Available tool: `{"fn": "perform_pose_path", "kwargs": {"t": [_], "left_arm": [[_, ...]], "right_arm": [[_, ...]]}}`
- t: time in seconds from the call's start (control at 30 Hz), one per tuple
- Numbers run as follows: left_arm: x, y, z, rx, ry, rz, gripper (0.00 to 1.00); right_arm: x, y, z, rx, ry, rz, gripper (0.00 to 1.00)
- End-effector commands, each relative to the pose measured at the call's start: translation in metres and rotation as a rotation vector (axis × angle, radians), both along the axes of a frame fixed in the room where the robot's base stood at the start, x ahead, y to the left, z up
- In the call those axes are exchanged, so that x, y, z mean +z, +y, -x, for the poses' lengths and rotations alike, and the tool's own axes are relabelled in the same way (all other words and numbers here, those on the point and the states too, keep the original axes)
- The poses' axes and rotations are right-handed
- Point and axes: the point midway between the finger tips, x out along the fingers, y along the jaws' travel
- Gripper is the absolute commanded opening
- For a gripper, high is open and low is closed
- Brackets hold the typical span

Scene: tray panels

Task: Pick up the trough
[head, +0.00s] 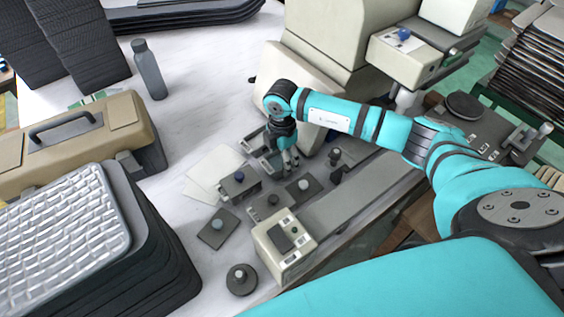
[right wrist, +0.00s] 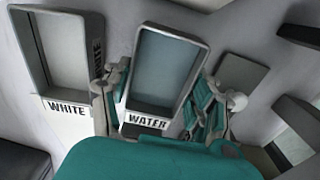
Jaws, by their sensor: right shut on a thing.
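The trough labelled WATER (right wrist: 165,65) is a grey rectangular tray with a blue-grey inside and a white label on its near edge, in the middle of the right wrist view. My right gripper (right wrist: 158,102) has one finger on each side of it and is shut on it. In the head view my right gripper (head: 289,157) points down among small trays beside the beige machine and partly hides the trough. I cannot tell whether the trough is clear of the table. My left gripper is not in view.
A similar tray labelled WHITE (right wrist: 62,50) stands just left of the trough. Small knobbed blocks (head: 239,184) and a beige box (head: 285,247) stand close in front. A toolbox (head: 75,145), a bottle (head: 149,70) and stacked trays (head: 60,225) are at left.

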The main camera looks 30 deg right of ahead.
Motion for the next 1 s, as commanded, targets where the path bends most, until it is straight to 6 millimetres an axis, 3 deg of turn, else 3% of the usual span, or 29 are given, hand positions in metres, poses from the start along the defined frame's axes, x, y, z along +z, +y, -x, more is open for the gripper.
{"fn": "perform_pose_path", "kwargs": {"t": [0.03, 0.2, 0.47, 1.0], "left_arm": [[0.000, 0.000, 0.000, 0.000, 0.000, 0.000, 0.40], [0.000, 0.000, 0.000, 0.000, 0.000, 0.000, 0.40], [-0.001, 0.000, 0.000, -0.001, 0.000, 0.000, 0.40], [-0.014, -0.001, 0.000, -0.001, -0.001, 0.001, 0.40]], "right_arm": [[0.000, 0.000, 0.000, 0.000, -0.001, 0.000, 0.34], [0.001, 0.000, -0.001, 0.000, -0.002, 0.000, 0.14], [0.005, 0.000, -0.001, 0.000, -0.003, 0.000, 0.14], [0.093, 0.000, -0.001, -0.001, -0.004, -0.001, 0.14]]}}
